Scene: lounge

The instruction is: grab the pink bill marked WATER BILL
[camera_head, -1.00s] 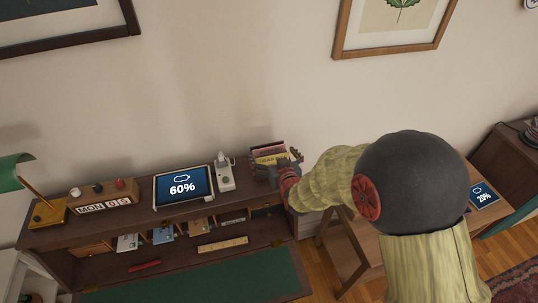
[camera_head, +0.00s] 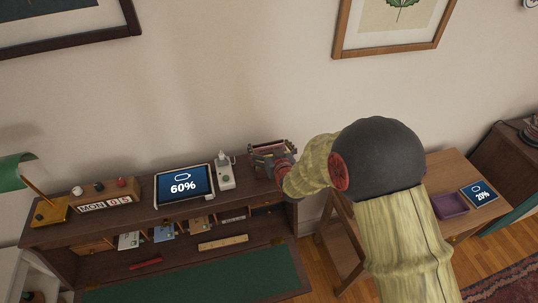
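My gripper (camera_head: 274,163) is at the right end of the dark wooden desk's top shelf, in front of a small holder with papers (camera_head: 268,147). Only the upper edge of the holder and a strip of pinkish paper show above my gripper. The lettering on the papers cannot be read, so I cannot tell which one is the WATER BILL. My gripper and wrist hide most of the holder. Whether the fingers are open or shut on a paper cannot be seen at this size.
A side table (camera_head: 450,170) at right bears a purple tray (camera_head: 450,206) and a 20% tablet (camera_head: 479,194).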

